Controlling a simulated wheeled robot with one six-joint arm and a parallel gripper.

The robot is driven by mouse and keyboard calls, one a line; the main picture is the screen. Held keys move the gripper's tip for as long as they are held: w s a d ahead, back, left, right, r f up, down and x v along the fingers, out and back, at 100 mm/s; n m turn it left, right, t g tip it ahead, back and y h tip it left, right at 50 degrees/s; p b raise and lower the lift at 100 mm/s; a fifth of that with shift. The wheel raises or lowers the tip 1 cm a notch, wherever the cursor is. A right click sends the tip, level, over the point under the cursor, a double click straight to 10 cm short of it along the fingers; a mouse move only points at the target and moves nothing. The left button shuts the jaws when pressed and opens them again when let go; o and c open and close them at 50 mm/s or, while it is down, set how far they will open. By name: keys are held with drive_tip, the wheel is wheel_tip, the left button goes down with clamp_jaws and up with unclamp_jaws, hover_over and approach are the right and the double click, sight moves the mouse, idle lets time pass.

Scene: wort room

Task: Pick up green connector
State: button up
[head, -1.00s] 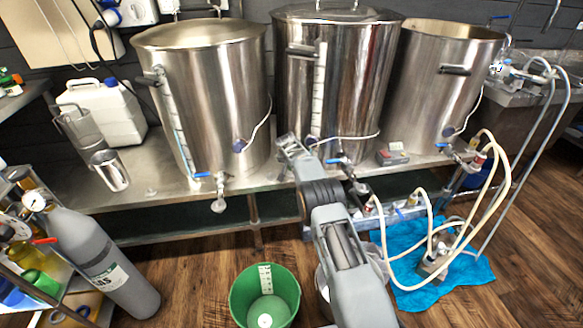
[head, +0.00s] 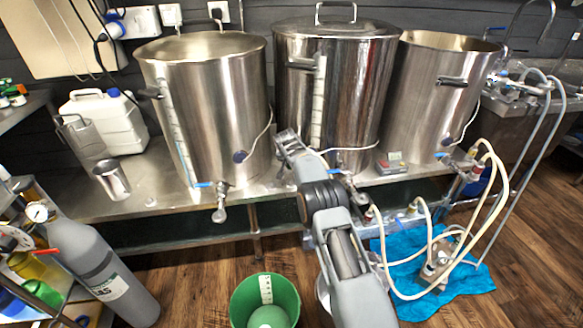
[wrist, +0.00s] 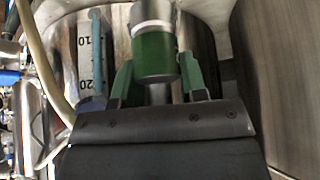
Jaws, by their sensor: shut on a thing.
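The green connector (wrist: 153,52) shows in the wrist view as a short green cylinder with a pale band near its top end. My gripper (wrist: 158,72) is shut on it, with one green-padded finger on each side. In the head view my arm reaches up toward the front of the middle kettle, and the connector cannot be made out there.
A steel kettle (head: 205,110) stands left, a lidded kettle (head: 345,95) in the middle and another kettle (head: 435,95) right, on a steel bench (head: 150,200). Pale hoses loop above a blue cloth (head: 400,260). A green bucket (head: 250,295) and a grey gas cylinder (head: 100,270) stand on the floor.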

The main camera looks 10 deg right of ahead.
drive_tip(key=s+a+b, duration=0.1)
drive_tip(key=s+a, duration=1.3)
drive_tip(key=shift+r, duration=0.4)
drive_tip(key=shift+r, duration=0.15)
drive_tip(key=shift+r+p, duration=0.85)
drive_tip(key=shift+r, duration=1.3)
drive_tip(key=shift+d, duration=0.1)
